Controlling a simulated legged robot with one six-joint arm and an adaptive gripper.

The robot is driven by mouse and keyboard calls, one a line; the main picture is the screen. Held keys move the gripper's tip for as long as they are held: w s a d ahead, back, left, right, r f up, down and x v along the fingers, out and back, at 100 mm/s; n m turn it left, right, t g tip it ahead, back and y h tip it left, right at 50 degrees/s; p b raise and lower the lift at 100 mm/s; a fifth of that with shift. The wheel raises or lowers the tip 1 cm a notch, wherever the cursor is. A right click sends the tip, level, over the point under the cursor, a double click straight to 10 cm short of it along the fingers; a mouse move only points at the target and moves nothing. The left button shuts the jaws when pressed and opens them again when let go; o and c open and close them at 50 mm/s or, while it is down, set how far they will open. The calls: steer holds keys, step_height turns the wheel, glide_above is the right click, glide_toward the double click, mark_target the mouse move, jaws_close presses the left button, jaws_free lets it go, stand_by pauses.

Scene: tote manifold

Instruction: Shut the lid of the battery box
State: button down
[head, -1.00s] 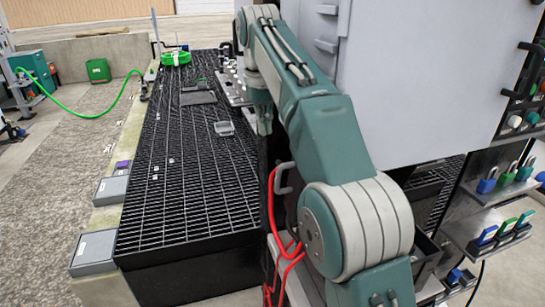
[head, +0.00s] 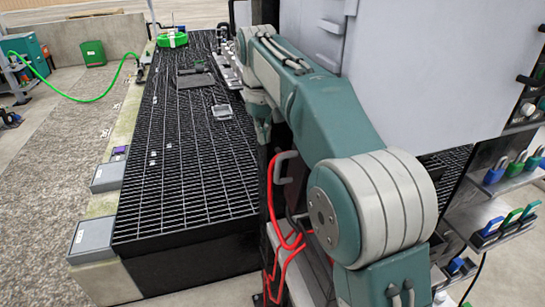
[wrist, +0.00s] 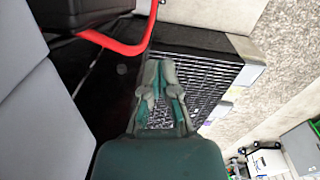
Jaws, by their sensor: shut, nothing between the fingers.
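My gripper (head: 263,135) hangs fingers-down beside the right edge of the black grating, in front of the large grey cabinet. In the wrist view its fingers (wrist: 160,98) are together and hold nothing, with dark space and grating beyond them. I cannot make out for certain which thing is the battery box, and no open lid shows clearly. Two closed-looking grey boxes, a nearer one (head: 92,238) and a farther one (head: 107,177), sit on the concrete ledge left of the grating.
The black grating (head: 185,160) carries a small grey tray (head: 221,112) and a green hose coil (head: 172,40). The grey cabinet (head: 420,65) stands close on the right. Red cables (head: 290,240) hang below my arm. A red bar (wrist: 128,45) crosses the wrist view's upper left.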

steer(key=shift+s+d+f, duration=0.3)
steer(key=shift+s+f, duration=0.25)
steer(key=shift+f, duration=0.05)
steer(key=shift+s+d+f, duration=0.35)
steer(key=shift+s+f, duration=0.25)
steer(key=shift+f, duration=0.05)
steer(key=shift+s+d+f, duration=0.3)
steer(key=shift+s+f, duration=0.25)
steer(key=shift+f, duration=0.05)
